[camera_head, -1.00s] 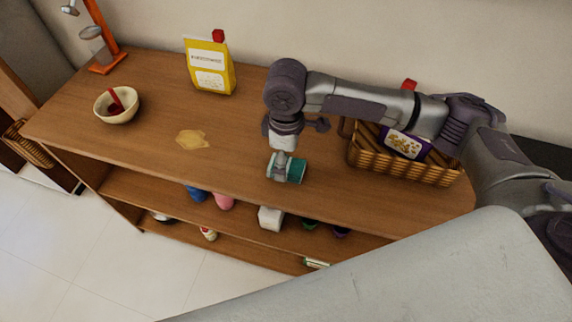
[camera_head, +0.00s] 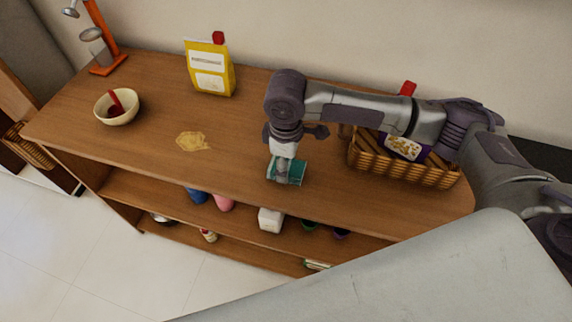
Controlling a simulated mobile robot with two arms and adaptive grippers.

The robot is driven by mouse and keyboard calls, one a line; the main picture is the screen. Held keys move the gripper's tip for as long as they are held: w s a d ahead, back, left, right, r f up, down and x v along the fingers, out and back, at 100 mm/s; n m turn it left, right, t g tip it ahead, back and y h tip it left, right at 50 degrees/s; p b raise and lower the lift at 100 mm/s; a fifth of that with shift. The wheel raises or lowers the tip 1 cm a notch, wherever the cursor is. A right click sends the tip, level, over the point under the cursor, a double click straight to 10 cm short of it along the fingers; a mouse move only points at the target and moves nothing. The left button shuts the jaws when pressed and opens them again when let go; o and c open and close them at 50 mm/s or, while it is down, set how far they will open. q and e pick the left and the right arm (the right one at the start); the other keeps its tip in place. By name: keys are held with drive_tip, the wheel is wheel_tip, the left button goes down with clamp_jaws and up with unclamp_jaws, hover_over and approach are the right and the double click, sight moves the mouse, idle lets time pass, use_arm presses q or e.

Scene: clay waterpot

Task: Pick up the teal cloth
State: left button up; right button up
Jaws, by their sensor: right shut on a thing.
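The teal cloth (camera_head: 296,173) is a small folded piece on the wooden shelf top, right of the middle. My right gripper (camera_head: 281,174) points down onto it and is shut on it. The gripper's fingers hide part of the cloth. I cannot tell whether the cloth still touches the shelf top. My left gripper is not in view.
A tan spill (camera_head: 193,141) lies left of the cloth on the wooden shelf top (camera_head: 150,160). A wicker basket (camera_head: 400,170) with packages stands close on the right. A yellow bag (camera_head: 210,70) and a cream bowl (camera_head: 117,107) stand farther left. Several items sit on lower shelves.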

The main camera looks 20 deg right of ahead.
sight(290, 168)
drive_tip(key=shift+r, duration=0.55)
drive_tip(key=r, duration=0.3)
drive_tip(key=shift+s+d+r+b, duration=0.25)
drive_tip(key=shift+s+d+b, duration=0.05)
drive_tip(key=shift+s+d, duration=0.05)
drive_tip(key=s+d+r, duration=0.6)
drive_tip(key=s, duration=0.2)
drive_tip(key=shift+s+d+r, duration=0.15)
drive_tip(key=shift+d+r, duration=0.05)
drive_tip(key=shift+d, duration=0.2)
